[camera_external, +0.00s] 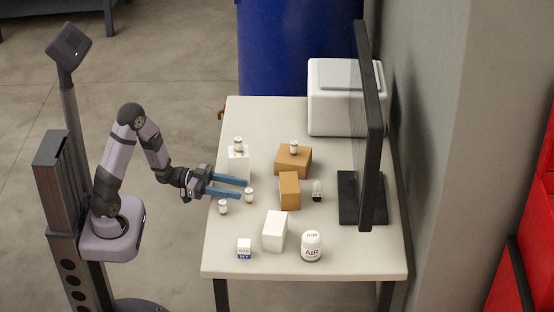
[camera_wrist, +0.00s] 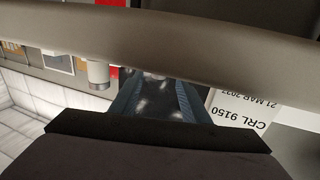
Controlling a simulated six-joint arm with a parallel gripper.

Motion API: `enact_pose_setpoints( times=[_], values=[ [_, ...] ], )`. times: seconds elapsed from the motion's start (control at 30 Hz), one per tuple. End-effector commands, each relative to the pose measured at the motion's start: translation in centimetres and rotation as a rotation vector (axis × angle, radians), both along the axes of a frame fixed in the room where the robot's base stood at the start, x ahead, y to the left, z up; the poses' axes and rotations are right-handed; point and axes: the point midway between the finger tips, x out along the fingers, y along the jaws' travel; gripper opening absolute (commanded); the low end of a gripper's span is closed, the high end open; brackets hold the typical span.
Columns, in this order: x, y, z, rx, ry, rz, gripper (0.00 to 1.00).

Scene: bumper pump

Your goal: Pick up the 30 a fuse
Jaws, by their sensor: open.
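I cannot tell for sure which item is the 30 A fuse, as no such marking is readable. Several small white cylinders with brownish ends show in the external view: one on a white box (camera_external: 238,145), one on a brown box (camera_external: 293,147), and two on the table, a nearer one (camera_external: 223,207) and another (camera_external: 249,196). My gripper (camera_external: 244,188) is open, its blue fingers over the table's left side, close to the latter cylinder. Contact cannot be told. In the wrist view my gripper (camera_wrist: 157,88) shows a dark, white-spotted surface between its fingers.
The table (camera_external: 345,258) also bears a brown upright box (camera_external: 289,190), a white box (camera_external: 274,231), a white jar (camera_external: 311,246), a small blue-and-white box (camera_external: 244,248) and a dark-based bulb-like item (camera_external: 317,191). A monitor (camera_external: 370,130) stands at right. The front right is clear.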

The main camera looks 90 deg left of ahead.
Motion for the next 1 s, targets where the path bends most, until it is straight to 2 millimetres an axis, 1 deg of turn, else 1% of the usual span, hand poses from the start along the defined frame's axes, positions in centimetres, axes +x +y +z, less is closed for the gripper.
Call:
enact_pose_setpoints(
  times=[0.17,0.4,0.5,0.8,0.97,1.0],
  values=[
    [1.1,-0.5,0.2,0.001,-0.001,-0.004,0.42],
    [3.9,-1.3,0.4,0.000,-0.001,-0.003,0.42],
    [4.6,-1.5,0.4,-0.001,0.000,0.000,0.42],
    [4.9,-1.5,0.4,-0.001,0.000,0.001,0.42],
    [4.9,-1.5,0.4,-0.001,0.000,0.001,0.04],
    [4.9,-1.5,0.4,-0.001,0.000,0.001,0.00]
  ],
)
